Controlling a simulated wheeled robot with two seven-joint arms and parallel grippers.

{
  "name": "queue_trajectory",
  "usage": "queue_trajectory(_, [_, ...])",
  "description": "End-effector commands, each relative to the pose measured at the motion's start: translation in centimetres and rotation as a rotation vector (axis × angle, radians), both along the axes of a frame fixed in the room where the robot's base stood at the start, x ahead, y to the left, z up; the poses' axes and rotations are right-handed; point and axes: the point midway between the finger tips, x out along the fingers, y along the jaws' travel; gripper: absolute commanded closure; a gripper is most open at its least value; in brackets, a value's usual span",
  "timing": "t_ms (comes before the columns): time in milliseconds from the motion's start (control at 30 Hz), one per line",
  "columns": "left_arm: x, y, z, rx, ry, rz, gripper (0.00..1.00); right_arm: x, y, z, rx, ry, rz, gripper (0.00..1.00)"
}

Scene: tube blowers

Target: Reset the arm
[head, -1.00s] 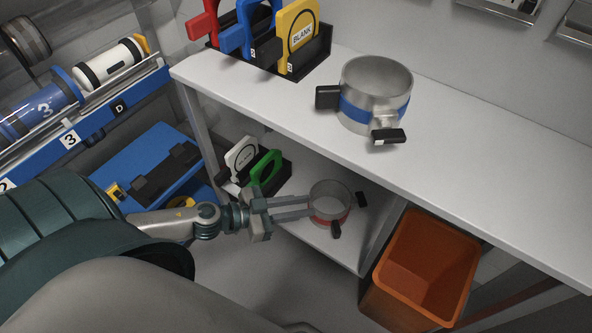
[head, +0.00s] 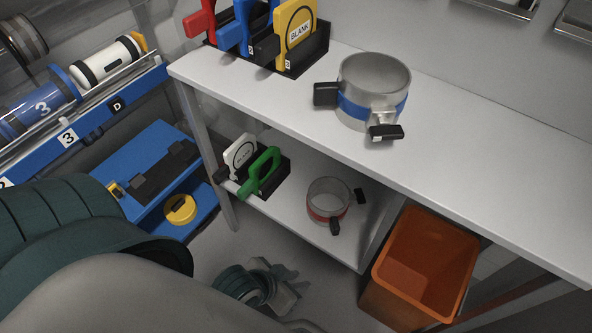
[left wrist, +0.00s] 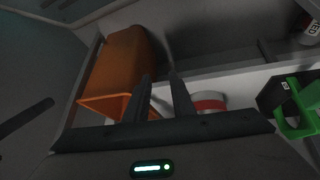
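My left gripper (head: 290,284) is low in front of the shelf unit in the head view, partly hidden behind my own arm. Its two fingers are apart with nothing between them, and they also show in the left wrist view (left wrist: 160,78). The red-banded metal clamp ring (head: 329,200) with black handles stands on the lower shelf, apart from the gripper. In the left wrist view part of that ring (left wrist: 209,103) shows beyond the fingers. My right gripper is in neither view.
A blue-banded ring (head: 372,92) stands on the white upper shelf (head: 480,165). Red, blue and yellow plates sit in a rack behind it. White and green plates (head: 264,172) stand on the lower shelf. An orange bin (head: 433,265) is at the right, blue drawers (head: 150,165) at the left.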

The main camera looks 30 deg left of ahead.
Motion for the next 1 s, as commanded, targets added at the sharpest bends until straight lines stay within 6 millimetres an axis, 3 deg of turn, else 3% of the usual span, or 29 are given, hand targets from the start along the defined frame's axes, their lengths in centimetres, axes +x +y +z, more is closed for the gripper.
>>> queue_trajectory(667, [0.5, 0.1, -0.7, 0.006, 0.004, 0.004, 0.77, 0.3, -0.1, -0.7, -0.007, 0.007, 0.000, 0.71])
queue_trajectory(867, [1.4, 0.3, -3.5, 0.022, 0.019, 0.015, 0.77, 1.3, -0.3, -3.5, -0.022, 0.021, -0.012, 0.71])
queue_trajectory(1000, [1.8, 0.7, -6.6, 0.039, 0.031, 0.022, 0.77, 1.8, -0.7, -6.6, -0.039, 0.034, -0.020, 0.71])
